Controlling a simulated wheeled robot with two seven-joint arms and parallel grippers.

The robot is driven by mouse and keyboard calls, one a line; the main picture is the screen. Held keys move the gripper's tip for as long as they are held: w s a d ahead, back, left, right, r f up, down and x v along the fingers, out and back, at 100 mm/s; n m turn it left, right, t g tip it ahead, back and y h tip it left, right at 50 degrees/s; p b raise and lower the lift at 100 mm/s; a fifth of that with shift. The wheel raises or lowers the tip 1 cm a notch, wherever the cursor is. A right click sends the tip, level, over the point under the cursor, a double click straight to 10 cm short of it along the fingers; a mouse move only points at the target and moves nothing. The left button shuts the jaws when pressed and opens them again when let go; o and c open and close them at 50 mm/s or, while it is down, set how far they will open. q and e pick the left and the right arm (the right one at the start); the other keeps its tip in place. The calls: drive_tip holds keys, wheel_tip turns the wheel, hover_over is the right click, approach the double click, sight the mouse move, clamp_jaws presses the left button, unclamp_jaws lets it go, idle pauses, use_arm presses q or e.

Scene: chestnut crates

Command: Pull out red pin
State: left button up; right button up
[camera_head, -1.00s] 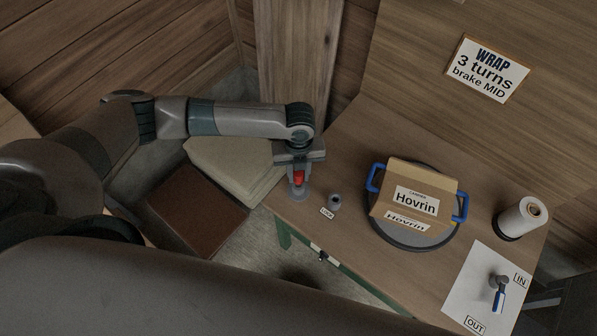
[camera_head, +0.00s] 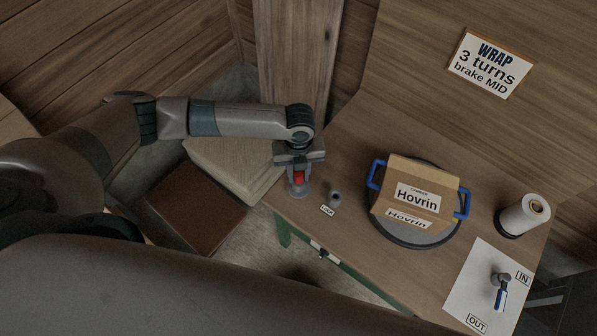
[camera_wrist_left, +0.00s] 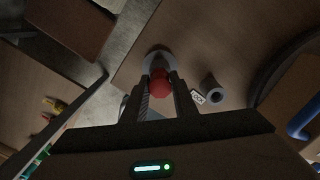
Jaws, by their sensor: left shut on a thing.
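The red pin (camera_head: 298,178) stands in a grey round base (camera_head: 297,192) at the left corner of the wooden table. My left gripper (camera_head: 298,176) points down over it and is shut on its red head. In the left wrist view the red pin (camera_wrist_left: 159,84) shows between the two fingers of my left gripper (camera_wrist_left: 159,90), with the pale base (camera_wrist_left: 158,58) beyond it. The fingers hide part of the pin, and I cannot tell how deep it sits in the base. My right gripper is not in view.
A small grey socket (camera_head: 334,198) with a label stands just right of the pin.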

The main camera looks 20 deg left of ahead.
use_arm(q)
drive_tip(key=shift+a+f+b, duration=0.1)
drive_tip(key=shift+f+b, duration=0.3)
drive_tip(key=shift+f, duration=0.2)
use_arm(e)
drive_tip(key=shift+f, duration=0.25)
use_arm(q)
drive_tip(key=o, duration=1.2)
drive_tip(key=shift+f, duration=0.1)
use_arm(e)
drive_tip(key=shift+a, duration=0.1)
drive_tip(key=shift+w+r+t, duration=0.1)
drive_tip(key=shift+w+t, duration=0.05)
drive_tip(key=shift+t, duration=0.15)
